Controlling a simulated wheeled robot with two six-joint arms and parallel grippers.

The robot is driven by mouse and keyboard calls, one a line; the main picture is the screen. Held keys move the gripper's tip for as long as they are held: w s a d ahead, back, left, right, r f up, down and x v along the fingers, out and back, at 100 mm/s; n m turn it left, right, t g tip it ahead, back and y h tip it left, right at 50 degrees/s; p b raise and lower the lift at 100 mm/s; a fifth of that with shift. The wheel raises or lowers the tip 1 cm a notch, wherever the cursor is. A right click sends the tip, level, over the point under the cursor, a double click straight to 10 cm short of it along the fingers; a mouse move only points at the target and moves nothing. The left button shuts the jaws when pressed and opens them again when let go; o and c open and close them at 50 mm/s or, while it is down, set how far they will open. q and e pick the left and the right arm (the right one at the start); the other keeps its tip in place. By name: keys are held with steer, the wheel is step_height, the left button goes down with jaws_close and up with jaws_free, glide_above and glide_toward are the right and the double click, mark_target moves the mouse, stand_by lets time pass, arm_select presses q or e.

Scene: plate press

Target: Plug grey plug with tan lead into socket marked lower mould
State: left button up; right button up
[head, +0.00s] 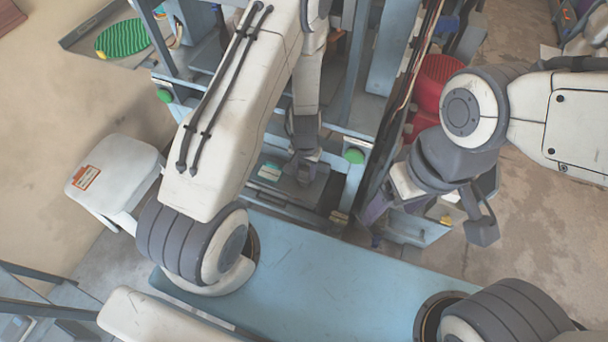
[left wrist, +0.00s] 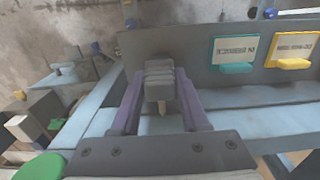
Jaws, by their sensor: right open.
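In the left wrist view a ribbed grey plug (left wrist: 160,78) with a short tan lead (left wrist: 162,108) sits between the purple fingers of my left gripper (left wrist: 160,90), which appear closed on its sides. It is in front of a dark grey panel (left wrist: 200,76). I cannot tell whether the plug touches it. Two labelled plates on the panel, one teal (left wrist: 234,49) and one yellow (left wrist: 291,46), are to the right; their print is unreadable. In the head view my left gripper (head: 308,172) is down inside the press frame. My right gripper (head: 430,215) is open and empty.
The blue press frame has green buttons (head: 353,156) near my left arm. A light blue surface (head: 310,270) is clear in front. A white stool (head: 112,170) stands at left; a red object (head: 436,80) is behind my right arm.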

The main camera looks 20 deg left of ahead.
arm_select(q)
steer(key=shift+r, duration=0.2)
jaws_close()
steer(key=shift+r+p, duration=3.1)
steer(key=shift+p, duration=0.15)
